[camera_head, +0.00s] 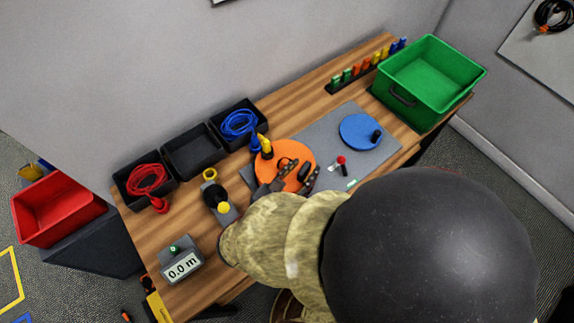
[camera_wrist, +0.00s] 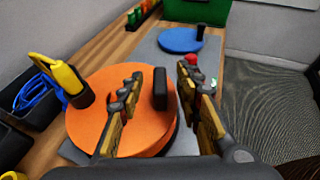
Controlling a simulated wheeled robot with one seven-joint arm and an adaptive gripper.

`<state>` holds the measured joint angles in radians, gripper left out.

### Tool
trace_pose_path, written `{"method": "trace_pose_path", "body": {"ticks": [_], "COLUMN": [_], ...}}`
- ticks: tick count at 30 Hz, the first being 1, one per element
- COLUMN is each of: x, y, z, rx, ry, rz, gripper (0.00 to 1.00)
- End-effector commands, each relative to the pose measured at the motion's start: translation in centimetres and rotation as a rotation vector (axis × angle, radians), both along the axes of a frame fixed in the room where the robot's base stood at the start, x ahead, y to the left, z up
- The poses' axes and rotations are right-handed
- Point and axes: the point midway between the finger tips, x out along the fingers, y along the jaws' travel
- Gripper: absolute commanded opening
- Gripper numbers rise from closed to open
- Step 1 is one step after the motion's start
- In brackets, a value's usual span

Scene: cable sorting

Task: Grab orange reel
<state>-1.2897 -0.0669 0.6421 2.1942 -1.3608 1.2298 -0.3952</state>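The orange reel (camera_head: 268,172) is a flat disc on the grey mat (camera_head: 350,112), partly covered by my gripper in the head view. In the wrist view the orange reel (camera_wrist: 92,118) fills the left and middle, with its upright black handle (camera_wrist: 160,90). My gripper (camera_wrist: 160,78) is open, its two fingers apart on either side of the handle as seen from the wrist. No finger clearly touches the handle. In the head view my gripper (camera_head: 289,178) is over the reel's near right part.
A blue reel (camera_head: 360,132) lies on the mat to the right. A red-topped part (camera_head: 341,160) stands between the reels. Black bins with red cable (camera_head: 147,180) and blue cable (camera_head: 238,123) line the wall. A green crate (camera_head: 430,75) stands at the far right.

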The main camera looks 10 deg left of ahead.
Motion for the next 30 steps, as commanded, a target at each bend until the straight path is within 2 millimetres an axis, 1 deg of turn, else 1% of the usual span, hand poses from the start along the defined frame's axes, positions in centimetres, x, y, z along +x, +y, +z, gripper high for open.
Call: {"method": "trace_pose_path", "body": {"ticks": [2,18,30], "x": [0.01,0.01,0.01], "y": [0.0,0.0,0.0], "z": [0.02,0.0,0.0], "rx": [0.0,0.0,0.0], "ry": [0.0,0.0,0.0], "rz": [0.0,-0.001,0.0], "gripper": [0.3,0.0,0.0]}}
